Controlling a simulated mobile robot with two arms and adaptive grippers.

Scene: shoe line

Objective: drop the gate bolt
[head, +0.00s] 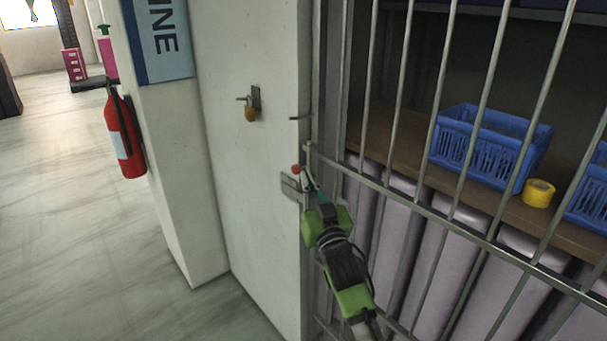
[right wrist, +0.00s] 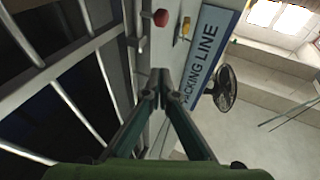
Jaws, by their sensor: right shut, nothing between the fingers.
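The barred metal gate (head: 450,222) stands at the right of the head view, beside a white post (head: 250,190). A red knob (head: 296,169), which looks like the bolt's handle, is at the gate's edge above a small grey plate (head: 291,188) on the post. The red knob also shows in the right wrist view (right wrist: 161,18), beyond my fingertips. My right gripper (head: 309,182) is shut and empty, just below and right of the knob in the head view. In the right wrist view its fingertips (right wrist: 161,88) meet, apart from the knob. The bolt's rod is not clearly visible. My left gripper is out of view.
A brass padlock (head: 250,114) hangs from a hasp on the post. A red fire extinguisher (head: 124,135) is at the left. Behind the bars are a blue basket (head: 487,147) and a yellow tape roll (head: 538,193) on a shelf.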

